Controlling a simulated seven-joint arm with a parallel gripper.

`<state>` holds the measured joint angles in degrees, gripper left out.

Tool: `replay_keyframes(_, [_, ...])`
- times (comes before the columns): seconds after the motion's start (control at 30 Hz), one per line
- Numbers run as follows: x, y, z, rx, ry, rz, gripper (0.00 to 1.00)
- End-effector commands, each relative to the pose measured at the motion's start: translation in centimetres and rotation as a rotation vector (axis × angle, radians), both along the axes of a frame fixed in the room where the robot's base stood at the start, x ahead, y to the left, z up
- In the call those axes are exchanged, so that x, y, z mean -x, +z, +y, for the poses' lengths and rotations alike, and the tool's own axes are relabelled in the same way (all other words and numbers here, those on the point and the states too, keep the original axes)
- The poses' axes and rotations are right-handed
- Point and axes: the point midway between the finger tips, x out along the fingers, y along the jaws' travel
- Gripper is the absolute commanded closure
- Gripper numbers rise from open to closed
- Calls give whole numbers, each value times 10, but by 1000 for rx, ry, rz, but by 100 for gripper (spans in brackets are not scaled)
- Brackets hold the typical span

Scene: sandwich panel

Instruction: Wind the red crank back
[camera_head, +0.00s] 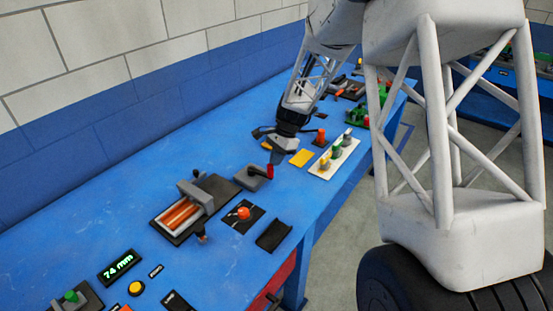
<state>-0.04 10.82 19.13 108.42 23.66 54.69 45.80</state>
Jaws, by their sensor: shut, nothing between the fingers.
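The red crank handle (270,171) stands upright at the right end of a small grey block (253,180) on the blue bench. My gripper (275,157) points down just above and beside the red handle. Its fingers are together with nothing between them. The fingertips look very close to the handle, but I cannot tell whether they touch it. The crank's arm and pivot are too small or hidden to make out.
A grey clamp-like fixture with copper-coloured bars (182,214) lies left of the crank. An orange knob on a black plate (243,213) is in front. A yellow plate (301,158) and a white strip with coloured knobs (335,157) are at right. A green display (118,266) reads 74 mm.

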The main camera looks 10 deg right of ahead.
Motion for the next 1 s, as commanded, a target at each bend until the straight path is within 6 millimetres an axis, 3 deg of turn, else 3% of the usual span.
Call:
replay_keyframes(0.27, [-6,-2,-9,0,-1,3,100])
replay_keyframes(0.5, [-24,-1,-33,0,-3,1,100])
replay_keyframes(1.0, [-42,75,-56,0,-1,-2,100])
